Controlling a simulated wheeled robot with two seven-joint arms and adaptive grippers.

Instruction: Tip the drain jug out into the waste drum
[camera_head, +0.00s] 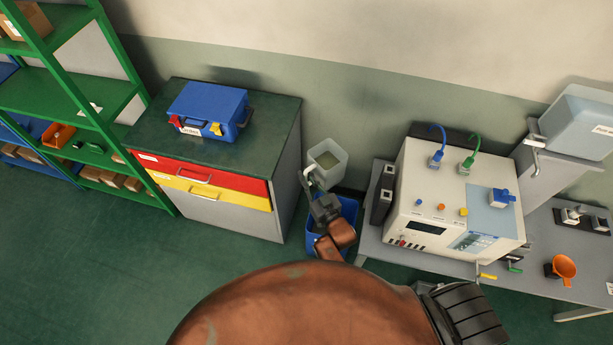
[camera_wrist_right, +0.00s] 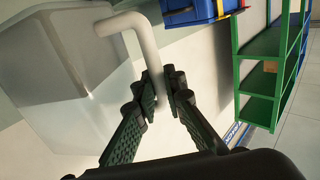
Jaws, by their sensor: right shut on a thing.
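The drain jug (camera_head: 336,173) is a pale translucent square jug with a white bar handle. It is near the wall, right of the cabinet, and its open top shows greyish-green contents. My right gripper (camera_head: 313,187) is shut on the handle. In the right wrist view the handle (camera_wrist_right: 133,22) runs between the gripper's fingertips (camera_wrist_right: 157,88), and the jug (camera_wrist_right: 60,90) fills the left side. A blue container (camera_head: 349,211), perhaps the waste drum, stands on the floor below my right gripper and is partly hidden by it. My left gripper is not in view.
A cabinet (camera_head: 222,208) with a blue toolbox (camera_head: 207,105) on top stands left of the jug. A bench (camera_head: 390,252) with a white instrument (camera_head: 416,207) stands to the right. A translucent tank (camera_head: 578,120) is far right. Green shelves (camera_head: 70,90) stand left; the left floor is clear.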

